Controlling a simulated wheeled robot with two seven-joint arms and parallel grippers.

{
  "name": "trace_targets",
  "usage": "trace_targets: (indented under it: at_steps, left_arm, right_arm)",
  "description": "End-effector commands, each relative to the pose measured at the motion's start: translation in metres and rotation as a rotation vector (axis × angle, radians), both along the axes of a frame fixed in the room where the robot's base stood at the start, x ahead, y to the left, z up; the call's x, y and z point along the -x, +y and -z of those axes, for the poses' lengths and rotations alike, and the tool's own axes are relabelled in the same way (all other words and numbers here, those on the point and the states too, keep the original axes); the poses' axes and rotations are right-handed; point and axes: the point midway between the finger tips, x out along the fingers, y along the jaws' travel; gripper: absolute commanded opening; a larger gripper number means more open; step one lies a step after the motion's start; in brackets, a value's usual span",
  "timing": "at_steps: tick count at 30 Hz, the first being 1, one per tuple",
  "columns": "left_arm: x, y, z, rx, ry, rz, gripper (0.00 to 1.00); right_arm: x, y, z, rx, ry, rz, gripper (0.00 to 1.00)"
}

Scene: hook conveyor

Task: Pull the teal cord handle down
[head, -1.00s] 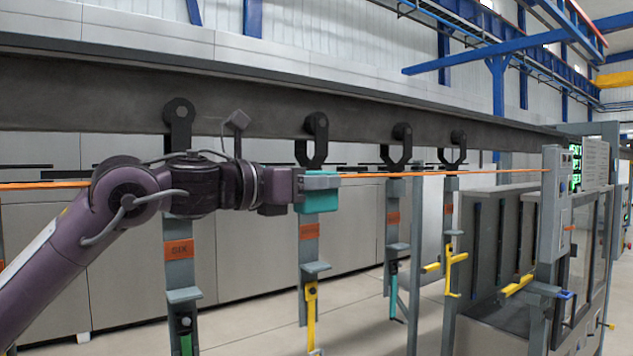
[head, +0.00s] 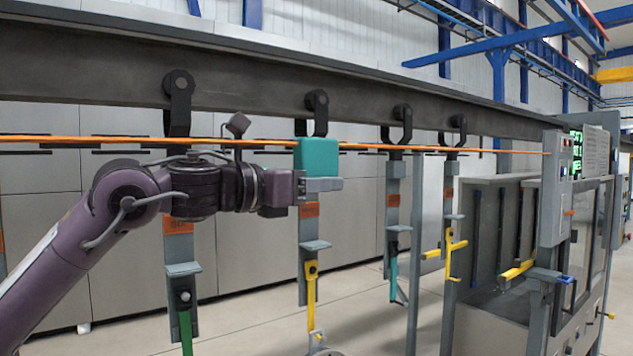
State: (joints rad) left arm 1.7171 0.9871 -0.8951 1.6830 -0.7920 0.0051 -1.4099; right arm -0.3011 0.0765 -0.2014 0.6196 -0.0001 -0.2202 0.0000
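The teal cord handle (head: 318,156) is a block on the taut orange cord (head: 430,149), which runs across the view in front of the hanging hooks. My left gripper (head: 322,185) reaches in from the left, its fingers pointing right, just below the handle. The fingertips meet or overlap the handle's lower edge in the picture; I cannot tell if they touch it. The fingers show side-on, so the gap between them is hidden. My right gripper does not show.
A dark overhead rail (head: 250,88) carries several hooks with grey hangers, orange tags and coloured parts. They hang close behind my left arm. A control post (head: 555,190) and a grey cabinet stand at the right. Bare floor lies below.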

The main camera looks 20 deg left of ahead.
Motion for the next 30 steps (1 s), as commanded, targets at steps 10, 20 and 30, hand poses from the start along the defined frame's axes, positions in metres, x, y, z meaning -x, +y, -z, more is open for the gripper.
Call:
trace_targets:
  at_steps: [10, 20, 30]
  left_arm:
    - [0.001, 0.001, -0.002, 0.002, -0.003, 0.000, 0.51]
    - [0.035, 0.028, 0.002, 0.003, -0.007, -0.002, 0.51]
    - [0.062, 0.048, 0.000, 0.001, -0.002, 0.001, 0.51]
  right_arm:
    - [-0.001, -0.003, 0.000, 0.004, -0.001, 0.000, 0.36]
    - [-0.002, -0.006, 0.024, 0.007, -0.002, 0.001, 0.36]
    - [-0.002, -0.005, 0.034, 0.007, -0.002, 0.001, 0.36]
